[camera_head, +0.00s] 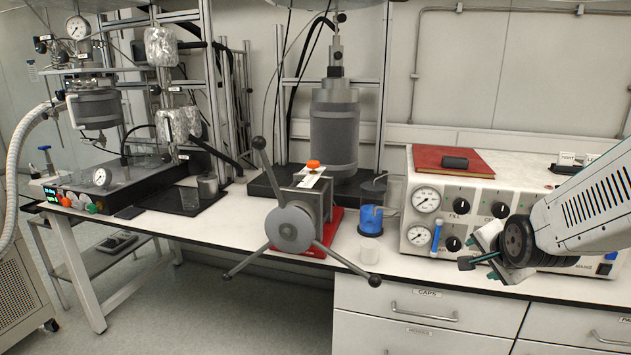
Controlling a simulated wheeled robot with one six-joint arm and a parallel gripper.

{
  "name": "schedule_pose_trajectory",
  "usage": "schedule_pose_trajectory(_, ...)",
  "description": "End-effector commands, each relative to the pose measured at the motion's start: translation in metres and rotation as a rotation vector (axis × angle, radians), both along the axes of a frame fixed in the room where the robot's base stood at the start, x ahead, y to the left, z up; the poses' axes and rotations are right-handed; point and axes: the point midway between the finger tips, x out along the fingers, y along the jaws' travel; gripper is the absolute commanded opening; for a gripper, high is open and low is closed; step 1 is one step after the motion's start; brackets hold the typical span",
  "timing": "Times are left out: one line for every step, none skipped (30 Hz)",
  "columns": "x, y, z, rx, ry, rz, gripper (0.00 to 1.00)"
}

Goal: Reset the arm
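My gripper (476,257) is at the right, at the end of my white arm, which enters from the right edge. It hangs in front of the white control box and hides part of its lower front. Its fingers look small and are partly seen from the side, so I cannot tell whether they are open or shut. No held object is clearly visible. The control box (425,180) has round gauges and black knobs on its front.
A red book (470,161) lies on the control box. A three-spoked hand-wheel device (292,224), a blue-based container (370,221) and a small translucent cup (369,251) stand left of my gripper. Reactors (335,130) stand behind. Drawers (425,325) are below the bench.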

Motion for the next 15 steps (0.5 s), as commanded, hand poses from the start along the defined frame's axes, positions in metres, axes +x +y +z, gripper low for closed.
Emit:
schedule_pose_trajectory(-0.019,0.012,0.012,-0.055,0.061,0.071,0.61)
schedule_pose_trajectory(-0.032,0.018,0.016,-0.084,0.106,0.117,0.61)
schedule_pose_trajectory(-0.049,0.026,0.021,-0.124,0.163,0.18,0.61)
schedule_pose_trajectory(-0.063,0.032,0.024,-0.152,0.206,0.23,0.61)
schedule_pose_trajectory(-0.077,0.037,0.028,-0.179,0.248,0.28,0.61)
schedule_pose_trajectory(-0.097,0.045,0.032,-0.214,0.304,0.351,0.61)
schedule_pose_trajectory(-0.112,0.05,0.036,-0.239,0.344,0.406,0.61)
schedule_pose_trajectory(-0.127,0.055,0.039,-0.263,0.384,0.462,0.61)
schedule_pose_trajectory(-0.148,0.061,0.043,-0.29,0.434,0.537,0.61)
schedule_pose_trajectory(-0.164,0.065,0.046,-0.31,0.47,0.595,0.61)
schedule_pose_trajectory(-0.179,0.069,0.048,-0.327,0.503,0.65,0.61)
schedule_pose_trajectory(-0.199,0.074,0.051,-0.346,0.546,0.722,0.61)
schedule_pose_trajectory(-0.213,0.077,0.053,-0.359,0.574,0.772,0.61)
schedule_pose_trajectory(-0.226,0.079,0.055,-0.37,0.598,0.82,0.61)
schedule_pose_trajectory(-0.241,0.082,0.058,-0.382,0.628,0.877,0.61)
